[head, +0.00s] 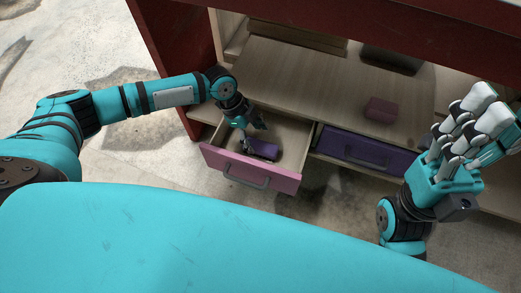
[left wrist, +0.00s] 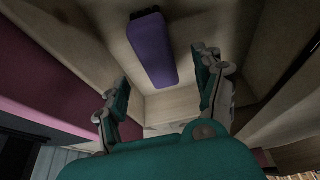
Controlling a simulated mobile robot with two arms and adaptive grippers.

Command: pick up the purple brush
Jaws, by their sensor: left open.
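The purple brush (head: 264,149) lies in the open pink-fronted drawer (head: 250,170). In the left wrist view the brush (left wrist: 152,48) is a purple block with a dark end, lying on the drawer floor. My left gripper (head: 247,127) is open and reaches down into the drawer beside the brush. In the left wrist view the brush lies ahead of the spread fingers (left wrist: 162,72), with nothing held between them. My right gripper (head: 474,115) is raised at the right, away from the drawer, its fingers overlapping in the picture.
A purple-fronted drawer (head: 365,152) beside the pink one looks closed. A wooden surface (head: 300,88) above the drawers carries a dark red box (head: 381,109). A dark object (head: 392,60) sits further back. The red cabinet frame (head: 168,45) bounds the left and top.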

